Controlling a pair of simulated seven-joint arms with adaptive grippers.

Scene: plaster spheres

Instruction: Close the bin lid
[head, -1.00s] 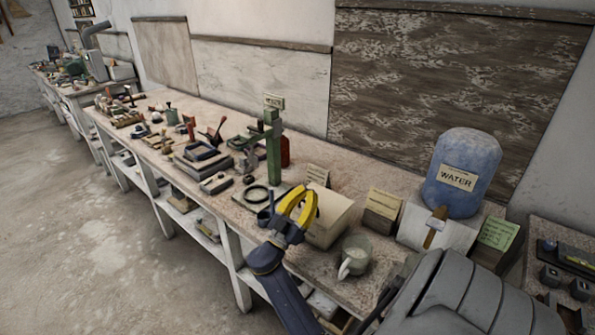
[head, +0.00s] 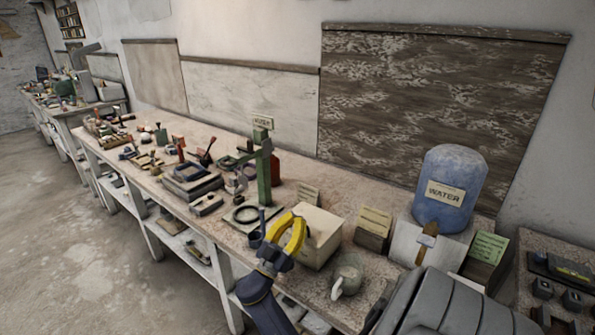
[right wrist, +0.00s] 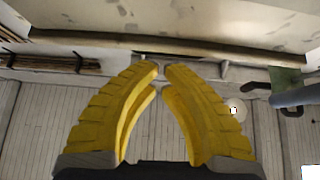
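No bin lid can be made out for certain. A large grey ribbed thing (head: 445,308) is cut off at the bottom edge of the head view, and I cannot tell whether it is the bin. My right gripper (head: 297,217) has yellow fingers and hangs in front of a cream box (head: 318,240) by the bench's front edge. In the right wrist view its fingertips (right wrist: 160,70) are close together with a narrow gap and nothing between them. My left gripper is in neither view.
The long bench (head: 225,235) holds a green stand (head: 264,175), a pale mug (head: 346,276), card holders and several tools. A blue water bottle (head: 450,185) stands on a white block at the right. Open floor (head: 70,240) lies at the left.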

